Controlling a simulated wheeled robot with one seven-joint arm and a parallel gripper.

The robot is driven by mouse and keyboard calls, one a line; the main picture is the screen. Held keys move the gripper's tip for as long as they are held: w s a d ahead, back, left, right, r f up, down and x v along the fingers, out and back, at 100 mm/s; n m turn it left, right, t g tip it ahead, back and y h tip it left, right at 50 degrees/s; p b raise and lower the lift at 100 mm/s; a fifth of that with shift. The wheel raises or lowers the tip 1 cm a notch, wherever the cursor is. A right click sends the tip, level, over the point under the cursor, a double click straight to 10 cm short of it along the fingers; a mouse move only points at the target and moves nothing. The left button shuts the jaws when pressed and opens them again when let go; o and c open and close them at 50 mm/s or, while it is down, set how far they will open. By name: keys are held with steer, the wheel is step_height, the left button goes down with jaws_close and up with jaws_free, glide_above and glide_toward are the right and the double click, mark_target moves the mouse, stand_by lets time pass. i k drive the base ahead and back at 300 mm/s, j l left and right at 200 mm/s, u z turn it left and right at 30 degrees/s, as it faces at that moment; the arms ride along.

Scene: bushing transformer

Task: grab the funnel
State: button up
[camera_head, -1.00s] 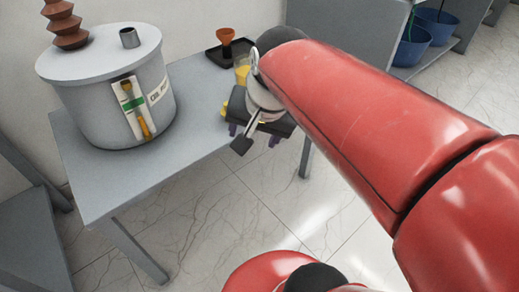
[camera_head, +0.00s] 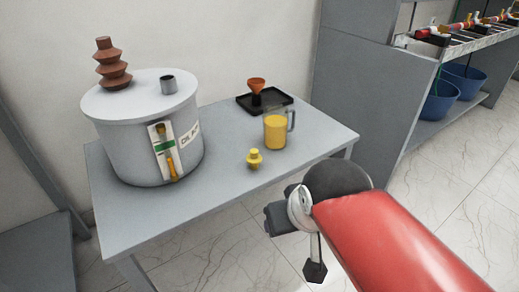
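The funnel (camera_head: 257,87) is orange-brown and stands upright, wide mouth up, in a black tray (camera_head: 281,98) at the back of the grey table. My gripper (camera_head: 272,221) is off the table's front right edge, lower in the picture and well apart from the funnel. It is dark and turned so that its fingers are not clear, so I cannot tell whether it is open or shut.
A jug of yellow liquid (camera_head: 275,131) and a small yellow cap-like piece (camera_head: 254,159) stand between my gripper and the funnel. The transformer tank (camera_head: 150,145) with a brown bushing (camera_head: 112,65) fills the table's left. A grey cabinet (camera_head: 365,90) stands at the right.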

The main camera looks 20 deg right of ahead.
mark_target(256, 92)
steer(key=i+l+u, duration=0.25)
steer(key=i, duration=0.3)
steer(key=i+l+u, duration=0.3)
steer(key=i+l, duration=0.25)
